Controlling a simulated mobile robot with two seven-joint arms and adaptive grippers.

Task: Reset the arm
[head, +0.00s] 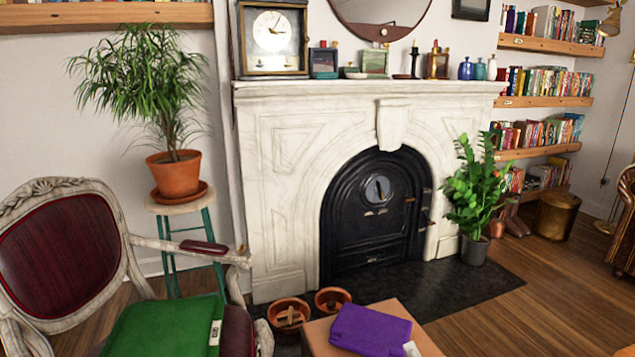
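I cannot make out either of my grippers in the head view. No part of my arms can be clearly picked out, so their pose and what they hold are hidden from me.
A carved armchair (70,258) with a folded green cloth (165,327) is at left. A purple folded item (370,328) lies on a small table (318,335). Terracotta pots (333,299) sit by the fireplace (285,160). Potted plants (178,175) (474,250) flank it. Wooden floor (540,300) is clear at right.

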